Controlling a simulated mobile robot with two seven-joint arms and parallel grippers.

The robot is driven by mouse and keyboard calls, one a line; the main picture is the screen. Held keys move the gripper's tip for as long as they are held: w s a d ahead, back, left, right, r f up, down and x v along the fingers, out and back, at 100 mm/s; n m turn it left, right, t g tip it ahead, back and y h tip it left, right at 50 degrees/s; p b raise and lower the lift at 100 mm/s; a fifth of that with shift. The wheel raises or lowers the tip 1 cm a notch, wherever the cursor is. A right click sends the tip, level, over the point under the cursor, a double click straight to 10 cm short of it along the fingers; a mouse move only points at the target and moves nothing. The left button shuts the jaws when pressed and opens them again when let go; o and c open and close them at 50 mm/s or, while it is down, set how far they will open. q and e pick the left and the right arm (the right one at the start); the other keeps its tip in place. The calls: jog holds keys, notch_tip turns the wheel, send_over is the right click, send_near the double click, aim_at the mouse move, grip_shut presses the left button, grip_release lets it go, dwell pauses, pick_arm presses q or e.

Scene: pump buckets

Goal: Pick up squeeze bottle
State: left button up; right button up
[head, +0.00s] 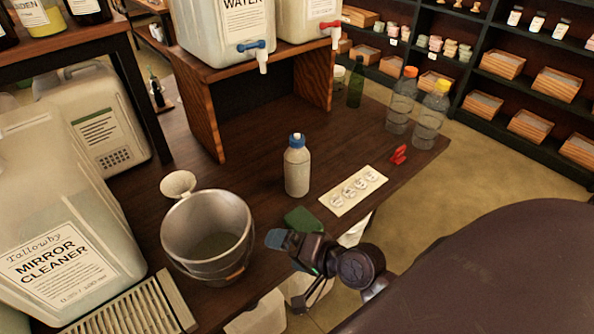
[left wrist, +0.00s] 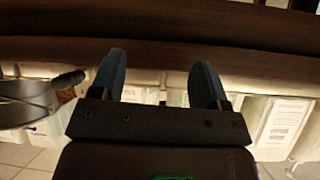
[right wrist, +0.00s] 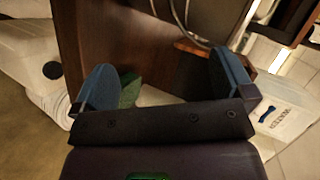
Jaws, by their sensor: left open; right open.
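The squeeze bottle (head: 297,172), white with a blue cap, stands upright on the dark wooden table near the middle of the head view. Neither wrist view shows it clearly. My right gripper (head: 288,268) is open and empty at the table's front edge, in front of the bottle and apart from it. Its spread fingers also show in the right wrist view (right wrist: 160,68). My left gripper (left wrist: 160,62) is open and empty in the left wrist view, facing the table's edge. The left gripper is not visible in the head view.
A green sponge (head: 304,221) lies between bottle and right gripper. A pale tray (head: 343,206) lies right of the bottle. A wooden stand (head: 203,118) holds water jugs behind.

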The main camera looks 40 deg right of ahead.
jog(key=w+d+r+m+t, duration=0.1)
jog(key=w+r+m+t, duration=0.15)
jog(key=w+m, duration=0.3)
jog(key=m+t+h, duration=0.3)
jog(key=m+h, duration=0.9)
jog(key=m, duration=1.2)
send_near(300, 174)
jog(key=w, duration=0.1)
jog(key=w+r, duration=0.1)
jog(key=shift+w+r, duration=0.25)
jog(key=shift+w, duration=0.05)
jog(key=shift+d+f+m+g+h, duration=0.2)
jog(key=shift+d+m+g+h, duration=0.05)
jog(key=shift+m+h, duration=0.1)
jog(key=shift+w+d, duration=0.15)
jog(key=shift+w, duration=0.1)
jog(key=x, duration=0.5)
jog(key=shift+w+f, duration=0.1)
jog(key=x, duration=0.4)
jog(key=shift+d+f, duration=0.1)
jog(key=shift+f, duration=0.3)
jog(key=shift+w+d, duration=0.2)
jog(key=shift+w, duration=0.25)
